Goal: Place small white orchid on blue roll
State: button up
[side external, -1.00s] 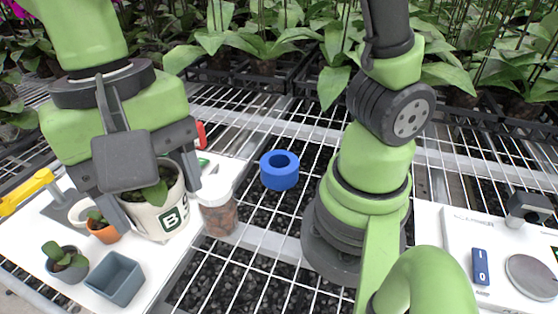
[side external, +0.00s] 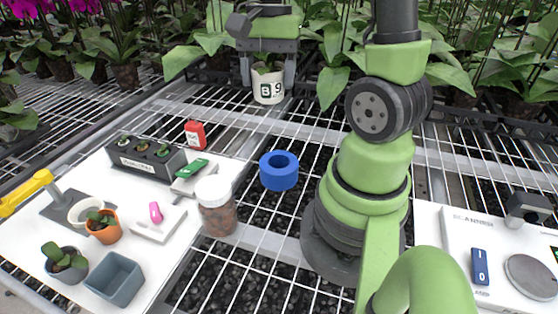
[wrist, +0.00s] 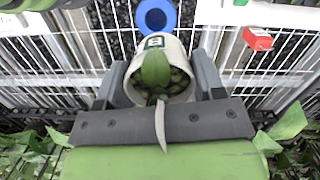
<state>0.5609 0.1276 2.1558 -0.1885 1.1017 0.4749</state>
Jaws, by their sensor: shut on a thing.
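The small white orchid (side external: 268,92) is a green-leafed plant in a white pot with a dark printed label. My gripper (side external: 268,76) is shut on this pot and holds it upright over the rack's far part, near the back row of plants. In the wrist view the pot (wrist: 176,44) sits between both fingers (wrist: 158,84), with leaves covering part of its opening. The blue roll (side external: 279,182) is a short ring with an open hole, standing on the wire rack nearer the camera than the pot. It also shows in the wrist view (wrist: 142,15), beyond the pot.
A lidded jar (side external: 217,215) stands left of the blue roll. The white board (side external: 142,262) at left carries small pots, a grey square pot (side external: 115,280) and a dark tray (side external: 146,160). A red item (side external: 195,134) stands behind.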

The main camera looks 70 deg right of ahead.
jog(key=shift+s+d+f+m, duration=0.4)
jog(key=shift+s+d+f, duration=0.2)
jog(key=shift+s+d, duration=0.15)
send_over(278, 163)
jog(key=f, duration=0.9)
jog(key=shift+d+f, duration=0.25)
jog(key=shift+d, duration=0.05)
jog(key=shift+f, duration=2.2)
jog(key=shift+f, duration=0.15)
jog(key=o, duration=1)
jog(key=shift+r, duration=0.2)
